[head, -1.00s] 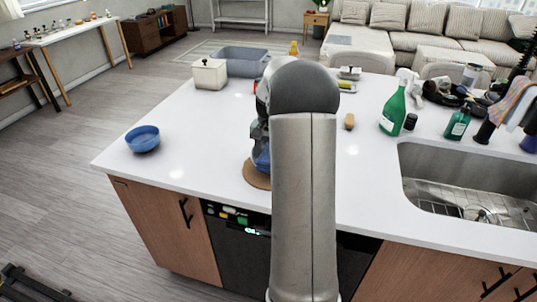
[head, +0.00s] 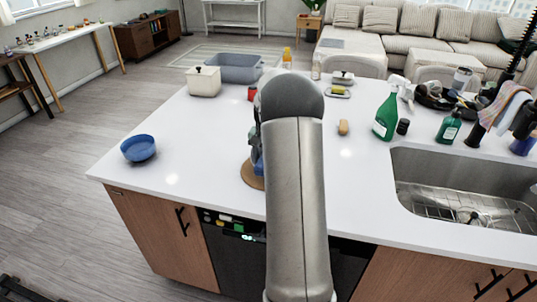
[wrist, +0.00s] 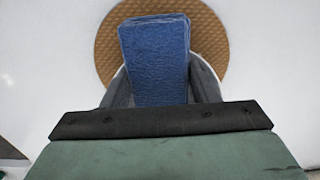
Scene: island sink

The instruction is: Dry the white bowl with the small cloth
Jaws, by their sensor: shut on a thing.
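In the wrist view, a folded blue cloth (wrist: 154,62) is held upright between the two grey fingers of my gripper (wrist: 160,82). Below it lies a round brown woven mat (wrist: 106,40). A thin curved white edge beside the fingers looks like part of the white bowl; the cloth and gripper hide most of it. I cannot tell whether the cloth touches it. In the head view my arm hides most of this spot; the mat (head: 251,175) and a bit of blue cloth (head: 257,160) show at the arm's left side.
A blue bowl (head: 138,148) stands at the counter's left. A white lidded box (head: 204,82) and a grey basin (head: 236,68) are at the back. A green spray bottle (head: 386,115), a soap bottle (head: 449,127) and the sink (head: 465,190) are to the right. The left counter is mostly clear.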

